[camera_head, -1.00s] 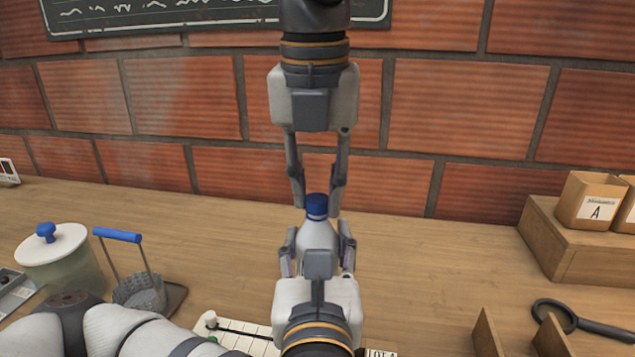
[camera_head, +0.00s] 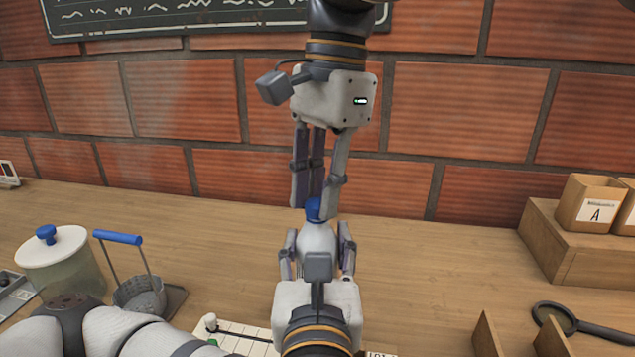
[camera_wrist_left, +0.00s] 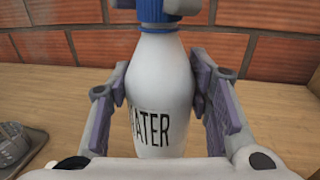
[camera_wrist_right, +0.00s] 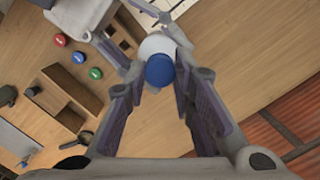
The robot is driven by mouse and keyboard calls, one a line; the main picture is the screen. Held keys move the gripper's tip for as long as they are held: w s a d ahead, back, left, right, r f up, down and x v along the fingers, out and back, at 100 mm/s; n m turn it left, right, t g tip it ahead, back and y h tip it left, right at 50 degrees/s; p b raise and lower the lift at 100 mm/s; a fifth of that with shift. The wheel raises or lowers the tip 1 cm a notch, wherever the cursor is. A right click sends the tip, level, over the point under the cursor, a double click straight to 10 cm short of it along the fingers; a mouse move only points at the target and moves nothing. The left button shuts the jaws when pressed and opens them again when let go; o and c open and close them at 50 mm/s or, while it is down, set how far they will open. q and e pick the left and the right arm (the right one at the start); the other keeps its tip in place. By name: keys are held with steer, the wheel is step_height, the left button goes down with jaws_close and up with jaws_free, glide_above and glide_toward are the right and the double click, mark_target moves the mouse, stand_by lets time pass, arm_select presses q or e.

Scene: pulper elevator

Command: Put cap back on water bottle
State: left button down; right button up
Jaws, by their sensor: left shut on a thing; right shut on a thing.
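The white water bottle (camera_head: 316,241) stands upright between the fingers of my left gripper (camera_head: 318,250), which is shut on its body. The bottle also shows in the left wrist view (camera_wrist_left: 160,85), with "ATER" readable on its side. The blue cap (camera_head: 313,210) sits at the top of the bottle's neck; it also shows in the left wrist view (camera_wrist_left: 157,10) and the right wrist view (camera_wrist_right: 160,70). My right gripper (camera_head: 317,205) points straight down from above and is shut on the cap. Its fingers partly hide the cap in the head view.
A lidded jar (camera_head: 60,262) and a wire basket with a blue handle (camera_head: 140,297) stand at the left. A wooden step with labelled boxes (camera_head: 585,250) and a magnifying glass (camera_head: 555,317) are at the right. The table behind the bottle is clear up to the brick wall.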

steer(key=shift+m, duration=0.6)
steer(key=shift+a+r, duration=0.1)
steer(key=o, duration=0.7)
steer(key=shift+r, duration=0.1)
step_height(320, 180, up, 4)
steer(key=shift+r, duration=0.15)
steer(key=shift+c, duration=0.5)
